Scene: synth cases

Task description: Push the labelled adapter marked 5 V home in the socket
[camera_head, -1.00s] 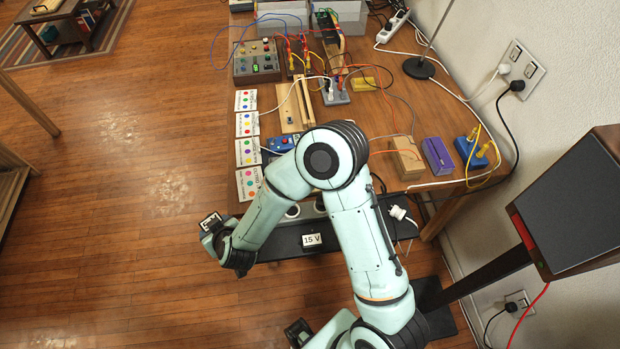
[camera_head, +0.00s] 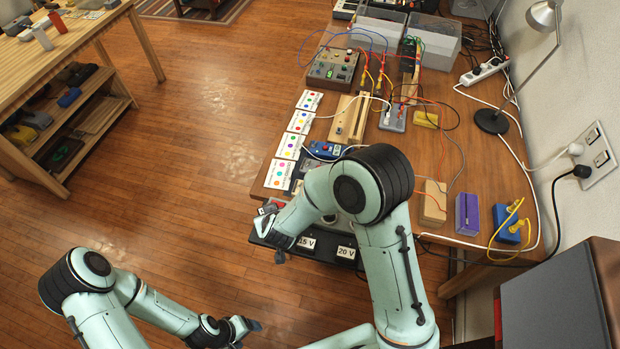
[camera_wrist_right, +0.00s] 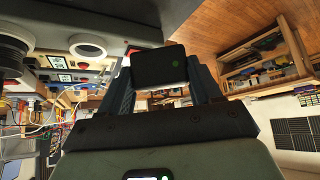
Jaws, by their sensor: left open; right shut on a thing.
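My right gripper (camera_wrist_right: 160,82) is shut on a black adapter (camera_wrist_right: 160,66) with a small green light. No marking is readable on the face seen in the right wrist view. In the head view my right gripper (camera_head: 268,226) is at the left end of a dark socket panel (camera_head: 322,256), labelled 15 V and 20 V. The right arm hides much of this panel. The right wrist view shows a white round socket (camera_wrist_right: 88,46) left of the adapter, apart from it. Its voltage label cannot be matched from here. My left gripper (camera_head: 242,329) is open and empty, low over the floor.
The bench carries a row of cards with coloured dots (camera_head: 289,146), a control box (camera_head: 333,68), wooden blocks (camera_head: 433,202), a purple box (camera_head: 467,213) and a blue box (camera_head: 507,224). Loose cables cross its right side. A dark speaker-like box (camera_head: 560,300) stands at lower right.

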